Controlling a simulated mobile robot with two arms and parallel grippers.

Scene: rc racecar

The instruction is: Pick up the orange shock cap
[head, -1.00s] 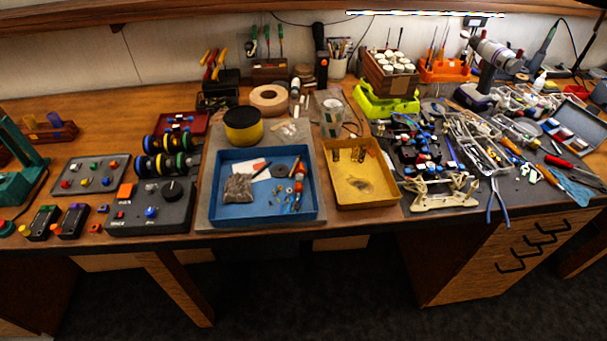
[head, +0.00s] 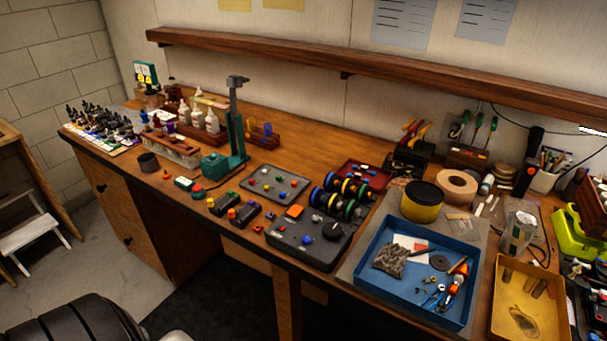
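Several small orange parts are in view, and I cannot tell for sure which is the orange shock cap. A small orange piece (head: 257,228) lies on the bench beside the black control box (head: 305,240). An orange block (head: 294,211) sits at that box's back edge. A small orange-red cone (head: 166,174) stands near the dark cup farther left. An orange part (head: 453,289) lies among small hardware in the blue tray (head: 363,262). Neither of my grippers is in view.
A green press stand (head: 237,125) rises from the bench at the back left. A grey tray of coloured knobs (head: 275,184) and blue-and-yellow wheels (head: 340,196) lie mid-bench. A yellow tray (head: 500,310) is at the right. A white stool (head: 30,233) stands at the left.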

